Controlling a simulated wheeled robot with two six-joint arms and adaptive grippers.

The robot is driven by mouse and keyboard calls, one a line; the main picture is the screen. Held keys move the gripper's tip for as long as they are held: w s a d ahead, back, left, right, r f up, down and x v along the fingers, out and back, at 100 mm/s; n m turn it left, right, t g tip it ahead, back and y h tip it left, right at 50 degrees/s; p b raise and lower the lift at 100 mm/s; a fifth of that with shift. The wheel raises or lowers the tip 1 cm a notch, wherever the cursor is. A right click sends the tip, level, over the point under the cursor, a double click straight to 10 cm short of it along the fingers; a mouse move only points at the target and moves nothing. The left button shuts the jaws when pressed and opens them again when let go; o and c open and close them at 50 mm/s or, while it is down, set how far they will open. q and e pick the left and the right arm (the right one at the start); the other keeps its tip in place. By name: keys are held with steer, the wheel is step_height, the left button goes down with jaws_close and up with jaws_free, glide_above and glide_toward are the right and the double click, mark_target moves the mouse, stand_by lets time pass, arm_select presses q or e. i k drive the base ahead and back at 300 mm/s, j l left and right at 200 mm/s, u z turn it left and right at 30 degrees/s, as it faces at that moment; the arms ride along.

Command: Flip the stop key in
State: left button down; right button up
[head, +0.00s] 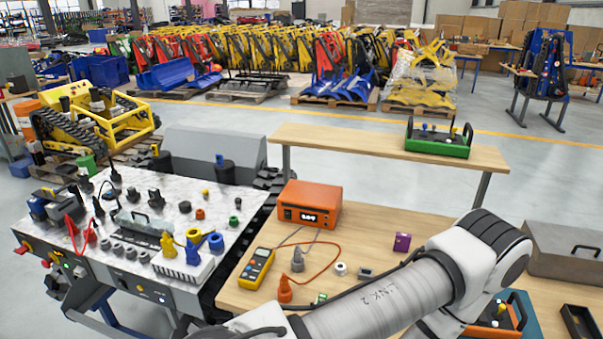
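A console (140,207) with a white marbled top stands at the left and carries several knobs, plugs and levers. A red control (21,248) sits at the left end of its front panel. I cannot tell which control, if any, is the stop key. A green-framed control box (438,138) with small levers stands on the rear bench. A teal box (497,318) with orange and yellow controls is partly hidden behind my grey arm at the lower right. Neither of my grippers is in view.
My arm link covers part of the wooden bench (232,293). On that bench are an orange power unit (309,204), a yellow multimeter (256,268), cables and a purple block (402,242). A grey case (565,255) is at the right.

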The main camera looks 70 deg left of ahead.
mark_target(46, 264)
steer(key=u, duration=3.75)
steer(key=i+j+z, duration=0.55)
steer(key=i+j, duration=0.25)
steer(key=i+j+z, duration=0.3)
steer(key=j, duration=0.3)
